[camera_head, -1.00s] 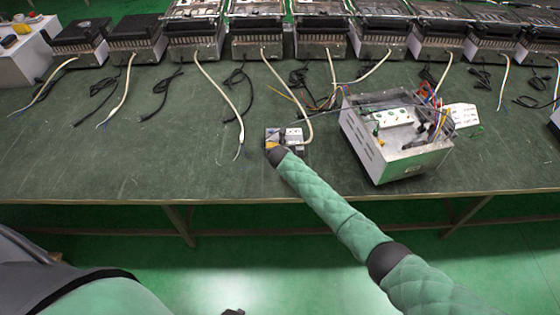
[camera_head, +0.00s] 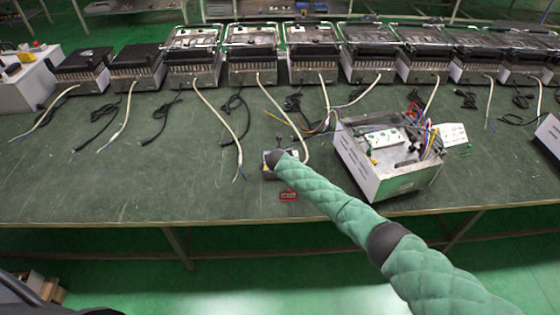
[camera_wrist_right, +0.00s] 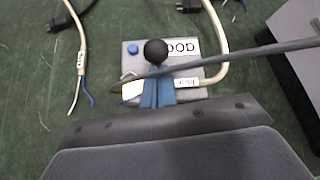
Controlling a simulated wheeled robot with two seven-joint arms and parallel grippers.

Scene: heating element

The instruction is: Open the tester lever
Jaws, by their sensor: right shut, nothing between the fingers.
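The tester (camera_wrist_right: 190,62) is a small grey box on the table, with a blue button (camera_wrist_right: 133,49), a label ending in "OOD" and a yellow patch. Its lever has a black ball knob (camera_wrist_right: 155,51) above a blue piece (camera_wrist_right: 157,92). In the head view the tester (camera_head: 269,173) is mostly covered by my right arm's end. My right gripper (camera_head: 275,158) is at the tester, shut and empty. Its fingertips are not clear in either view, so I cannot tell whether they touch the lever. My left gripper is out of view.
An opened metal heating unit (camera_head: 385,155) with loose wires stands right of the tester. A thin rod (camera_wrist_right: 245,52) crosses over the tester. A row of units (camera_head: 250,65) with trailing cables lines the back. A small red item (camera_head: 288,195) lies near the front edge.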

